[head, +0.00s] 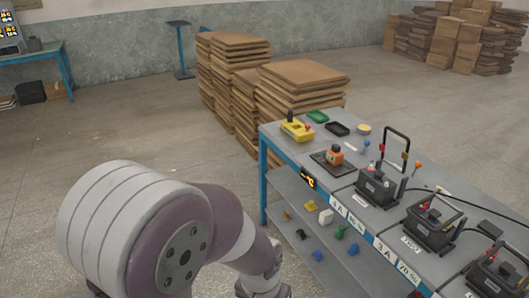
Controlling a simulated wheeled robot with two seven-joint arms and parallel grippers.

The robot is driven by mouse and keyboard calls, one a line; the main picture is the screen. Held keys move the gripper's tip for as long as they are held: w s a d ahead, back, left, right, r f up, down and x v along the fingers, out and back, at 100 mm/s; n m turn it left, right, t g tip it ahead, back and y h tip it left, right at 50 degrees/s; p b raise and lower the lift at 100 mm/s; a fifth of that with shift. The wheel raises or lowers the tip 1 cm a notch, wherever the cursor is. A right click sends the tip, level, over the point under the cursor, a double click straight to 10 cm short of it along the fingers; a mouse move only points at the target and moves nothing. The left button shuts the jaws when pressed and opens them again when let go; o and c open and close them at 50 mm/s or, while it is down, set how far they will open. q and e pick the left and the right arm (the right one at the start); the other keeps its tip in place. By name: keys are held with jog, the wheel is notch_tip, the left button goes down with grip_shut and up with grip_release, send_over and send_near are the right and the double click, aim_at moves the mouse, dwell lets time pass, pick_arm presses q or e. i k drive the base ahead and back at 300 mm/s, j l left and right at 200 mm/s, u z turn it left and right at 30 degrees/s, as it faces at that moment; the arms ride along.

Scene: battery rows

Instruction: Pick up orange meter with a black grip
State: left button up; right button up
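A small orange meter (334,155) with dark parts stands on a dark flat tray (319,161) near the far end of the grey-topped bench (296,150). A black grip on it is too small to make out clearly. My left arm comes in at the lower left and reaches down past the bottom edge, in front of the bench and well apart from the meter. No fingertips of my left gripper show. My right gripper is not in view.
A yellow device with a black upright part (296,128) stands behind the meter. Black batteries (376,185) with cables line the bench to the right. A lower shelf (300,222) holds small coloured parts. Cardboard stacks (300,85) stand behind; open floor lies left.

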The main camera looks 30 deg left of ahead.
aim_at(334, 155)
jog(key=u, duration=0.45)
jog(key=i+j+z, duration=0.1)
jog(key=z, duration=1.1)
jog(key=i+j+z, duration=0.2)
jog(key=j+z, duration=0.25)
jog(key=j, duration=0.2)
jog(key=i+j+z, duration=0.15)
jog(key=j+z, duration=0.3)
jog(key=j, duration=0.3)
jog(key=j+z, duration=0.45)
jog(key=j, duration=0.85)
jog(key=k+j, duration=0.1)
jog(key=j, duration=0.45)
jog(key=k+j+z, duration=0.1)
jog(key=j, duration=1.05)
jog(key=k, duration=0.05)
